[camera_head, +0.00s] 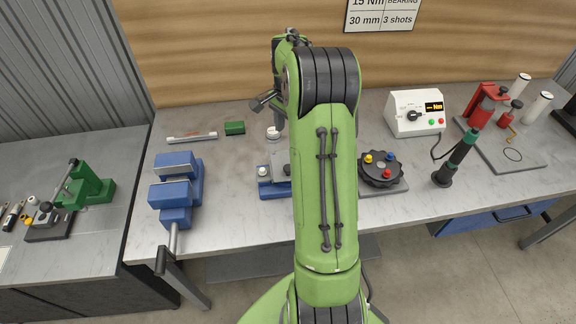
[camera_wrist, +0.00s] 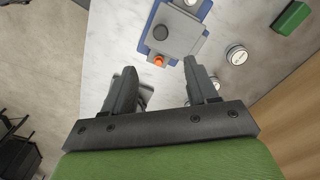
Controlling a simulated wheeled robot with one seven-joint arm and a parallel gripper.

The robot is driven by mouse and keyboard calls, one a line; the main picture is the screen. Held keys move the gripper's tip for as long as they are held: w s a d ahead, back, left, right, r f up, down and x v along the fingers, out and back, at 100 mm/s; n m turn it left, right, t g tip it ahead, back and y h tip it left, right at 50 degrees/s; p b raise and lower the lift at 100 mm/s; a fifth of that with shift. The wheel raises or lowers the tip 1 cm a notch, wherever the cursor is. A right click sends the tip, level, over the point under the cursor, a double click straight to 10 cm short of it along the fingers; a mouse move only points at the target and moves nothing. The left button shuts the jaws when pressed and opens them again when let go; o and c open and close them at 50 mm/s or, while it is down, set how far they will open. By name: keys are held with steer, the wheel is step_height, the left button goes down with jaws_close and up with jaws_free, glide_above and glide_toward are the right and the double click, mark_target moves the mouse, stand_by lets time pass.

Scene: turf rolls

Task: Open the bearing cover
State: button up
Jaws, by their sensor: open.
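A blue fixture (camera_head: 277,190) with a grey plate on top (camera_head: 281,161), which looks like the bearing cover, sits on the bench and is partly hidden behind my arm. In the wrist view the grey plate (camera_wrist: 184,31) lies flat over the blue base (camera_wrist: 146,45), with a dark round spot on it. An orange knob (camera_wrist: 158,61) sticks out at the base's near edge. My gripper (camera_wrist: 159,68) is open and empty, its fingertips on either side of the orange knob in the picture. I cannot tell its height above the knob.
A blue vise (camera_head: 176,190) stands to the left. A black round part with coloured knobs (camera_head: 381,168) and a white control box (camera_head: 416,112) are to the right. A green block (camera_head: 235,128) and small round weights (camera_wrist: 237,55) lie near the fixture.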

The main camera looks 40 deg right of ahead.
mark_target(287, 165)
step_height(287, 165, down, 15)
steer(key=shift+d+f+p, duration=0.1)
steer(key=shift+p, duration=0.3)
jaws_close()
